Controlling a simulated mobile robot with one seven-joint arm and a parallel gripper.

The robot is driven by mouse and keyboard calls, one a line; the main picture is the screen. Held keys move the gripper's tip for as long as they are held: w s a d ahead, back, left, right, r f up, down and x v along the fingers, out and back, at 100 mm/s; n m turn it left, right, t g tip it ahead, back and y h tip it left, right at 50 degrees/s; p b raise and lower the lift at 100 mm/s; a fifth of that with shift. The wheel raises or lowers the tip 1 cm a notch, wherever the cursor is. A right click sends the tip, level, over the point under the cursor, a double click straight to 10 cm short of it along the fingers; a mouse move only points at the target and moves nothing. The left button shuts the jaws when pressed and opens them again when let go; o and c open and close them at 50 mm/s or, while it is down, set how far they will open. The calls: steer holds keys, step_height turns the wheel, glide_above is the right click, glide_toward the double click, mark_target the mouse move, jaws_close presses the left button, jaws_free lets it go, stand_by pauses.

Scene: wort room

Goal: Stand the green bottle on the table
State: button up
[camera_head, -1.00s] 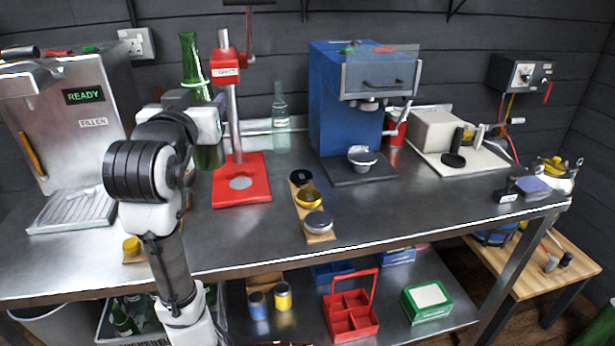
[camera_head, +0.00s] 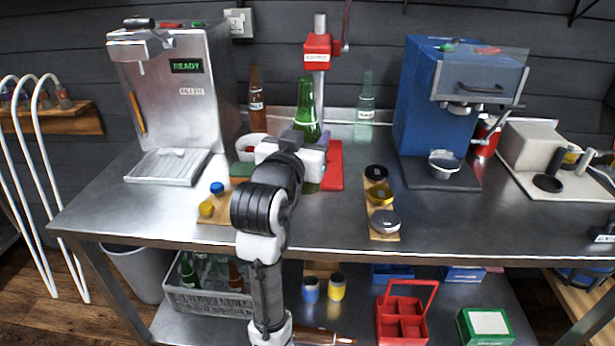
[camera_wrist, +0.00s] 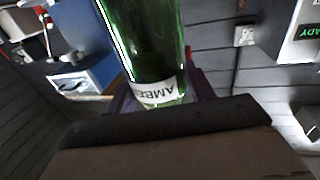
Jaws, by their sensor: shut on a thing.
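The green bottle (camera_head: 306,112) is upright in the head view, its neck and shoulder showing above my gripper (camera_head: 303,150). My gripper is shut on the bottle, over the table (camera_head: 330,218) and in front of the red press. In the wrist view the green bottle (camera_wrist: 145,50) fills the upper middle, with a white label reading "AMBE…" close to my gripper (camera_wrist: 160,110). My arm hides most of the bottle's lower part, and I cannot tell whether its base touches the table.
A red press (camera_head: 318,60) stands right behind the bottle. A brown bottle (camera_head: 256,100) and a pale clear bottle (camera_head: 365,105) stand at the back. A board with three round caps (camera_head: 380,195) lies to the right. The front middle of the table is clear.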

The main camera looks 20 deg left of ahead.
mark_target(302, 186)
step_height(302, 186, down, 9)
stand_by(0.5)
steer(key=shift+f, duration=0.2)
steer(key=o, duration=1.4)
steer(key=shift+r, duration=0.1)
steer(key=s+p, duration=0.3)
steer(key=s, duration=0.1)
steer(key=s+p, duration=0.3)
steer(key=s, duration=0.1)
steer(key=s+p, duration=0.3)
steer(key=s, duration=0.1)
steer(key=shift+d+p, duration=0.35)
steer(key=shift+p, duration=0.05)
